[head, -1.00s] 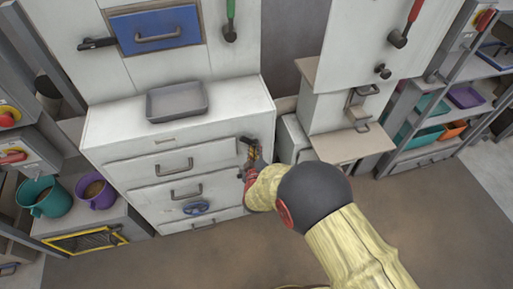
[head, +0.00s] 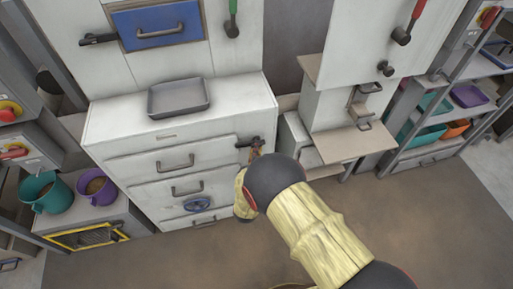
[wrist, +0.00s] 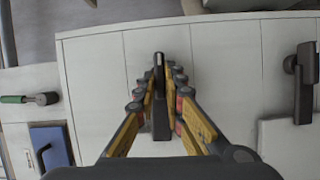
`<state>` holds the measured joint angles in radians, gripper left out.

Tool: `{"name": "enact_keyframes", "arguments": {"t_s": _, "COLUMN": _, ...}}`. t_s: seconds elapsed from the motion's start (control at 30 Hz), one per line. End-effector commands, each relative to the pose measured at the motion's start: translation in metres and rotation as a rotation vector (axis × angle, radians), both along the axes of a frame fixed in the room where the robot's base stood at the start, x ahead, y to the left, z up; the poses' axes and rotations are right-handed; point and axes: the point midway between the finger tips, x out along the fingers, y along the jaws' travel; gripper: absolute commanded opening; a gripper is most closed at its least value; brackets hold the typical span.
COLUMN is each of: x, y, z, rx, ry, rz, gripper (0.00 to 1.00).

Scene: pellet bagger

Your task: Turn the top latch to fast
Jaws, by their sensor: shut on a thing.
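The top latch (head: 249,142) is a dark lever at the upper right of the white drawer cabinet. In the head view it lies about level, and my wrist hides part of the area below it. In the wrist view my gripper (wrist: 160,85) has its yellow and dark fingers shut around the latch lever (wrist: 160,118), one on each side. The lever shows upright in that turned view. A second dark latch (wrist: 304,85) stands apart to the right in the wrist view. I cannot read any latch markings.
The white cabinet (head: 105,125) carries a grey tray (head: 178,98) and has several drawer handles and a blue handwheel (head: 197,204). A blue panel (head: 158,25) is above. A press-like stand (head: 340,110) is close on the right. The floor in front is clear.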

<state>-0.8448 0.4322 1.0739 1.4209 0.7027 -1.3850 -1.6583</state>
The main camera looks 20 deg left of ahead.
Motion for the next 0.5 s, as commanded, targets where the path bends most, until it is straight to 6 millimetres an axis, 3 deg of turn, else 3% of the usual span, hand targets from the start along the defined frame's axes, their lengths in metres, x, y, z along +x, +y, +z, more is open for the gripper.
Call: {"name": "enact_keyframes", "arguments": {"t_s": 0.5, "x": -0.0004, "y": 0.0017, "z": -0.0007, "rx": -0.061, "ry": -0.037, "rz": 0.004, "gripper": 0.00}}
